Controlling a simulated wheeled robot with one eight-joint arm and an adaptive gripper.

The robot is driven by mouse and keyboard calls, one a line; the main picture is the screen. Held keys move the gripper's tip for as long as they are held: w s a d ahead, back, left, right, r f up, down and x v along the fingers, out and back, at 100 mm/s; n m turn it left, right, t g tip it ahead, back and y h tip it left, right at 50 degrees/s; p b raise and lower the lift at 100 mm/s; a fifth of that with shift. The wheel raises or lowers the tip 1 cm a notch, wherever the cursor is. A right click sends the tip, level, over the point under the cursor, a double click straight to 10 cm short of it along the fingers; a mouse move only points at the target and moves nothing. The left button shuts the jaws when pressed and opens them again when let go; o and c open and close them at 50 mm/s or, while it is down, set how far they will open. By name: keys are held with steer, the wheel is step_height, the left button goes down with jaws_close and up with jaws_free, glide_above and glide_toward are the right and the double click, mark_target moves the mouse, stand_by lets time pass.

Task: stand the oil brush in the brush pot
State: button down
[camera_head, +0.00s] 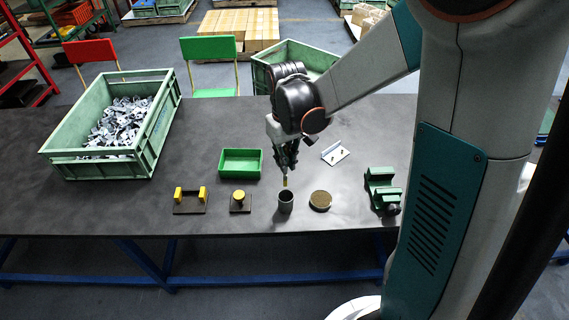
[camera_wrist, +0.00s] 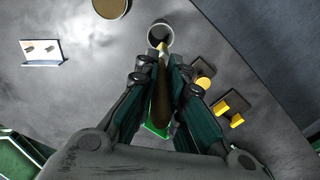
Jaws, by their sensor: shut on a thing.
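My gripper (camera_head: 285,160) is above the table, just behind and above the brush pot. It is shut on the oil brush (camera_head: 285,182), whose yellowish end points down towards the pot. The brush pot (camera_head: 286,203) is a small grey open cylinder standing upright near the table's front edge. In the wrist view the brush (camera_wrist: 160,85) runs between the fingers of my gripper (camera_wrist: 160,75), and its tip overlaps the near rim of the pot (camera_wrist: 160,36). I cannot tell whether the tip touches the rim. The pot looks empty.
A round brown-topped tin (camera_head: 320,200) stands just right of the pot. Left are a yellow-knobbed block (camera_head: 240,202) and a yellow-handled plate (camera_head: 190,201).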

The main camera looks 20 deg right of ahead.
mark_target(286, 185)
steer(key=shift+s+r, duration=0.25)
steer(key=shift+s, duration=0.05)
steer(key=shift+f, duration=0.15)
steer(key=shift+f+b, duration=4.8)
steer(key=shift+f, duration=1)
steer(key=c, duration=1.6)
jaws_free()
steer(key=shift+r, duration=0.1)
step_height(286, 185, up, 12)
steer(key=shift+f, duration=0.1)
